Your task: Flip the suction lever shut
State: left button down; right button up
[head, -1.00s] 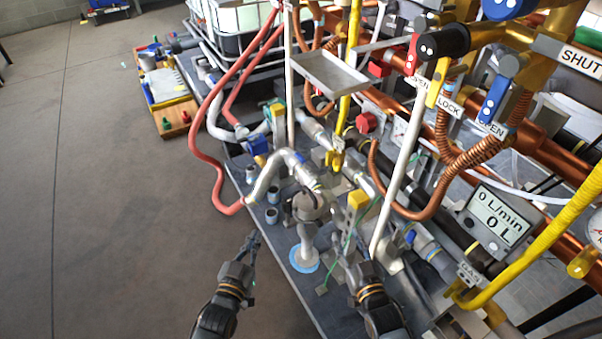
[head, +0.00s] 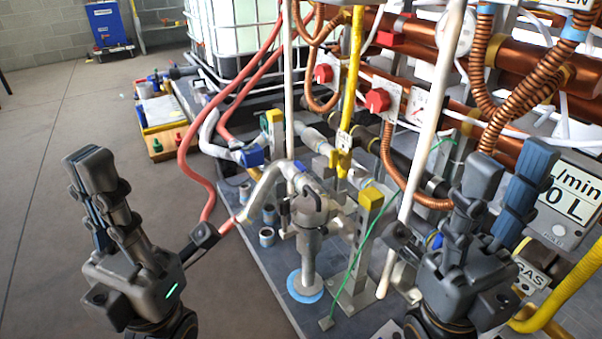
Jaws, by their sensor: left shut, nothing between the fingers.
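No label in view reads as suction, so I cannot tell for certain which handle is the suction lever. A small blue valve handle (head: 252,157) sits on the grey pipework behind and left of the grey upright pump-like fitting (head: 309,216). A yellow handle (head: 342,160) shows on the pipework behind that fitting. My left gripper (head: 92,168) is raised at the left over open floor, fingers together and empty, well apart from the pipework. My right gripper (head: 510,168) is raised at the right before the copper pipes, fingers apart and empty.
The grey bench (head: 255,262) carries a yellow-topped post (head: 370,197) and a thin green line. Red hoses (head: 190,150) arch down its left side. A white slanted pole (head: 425,140) stands near my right gripper. A flow meter (head: 568,205) is at the right. Floor at left is clear.

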aim_at(303, 169)
jog(key=z, duration=0.5)
jog(key=j+z, duration=1.2)
jog(key=k+j, duration=0.1)
jog(key=j, duration=0.3)
jog(key=j+z, duration=0.1)
jog(key=j, duration=0.3)
jog(key=k+j, duration=0.15)
jog(key=j, duration=0.25)
jog(key=z, duration=0.05)
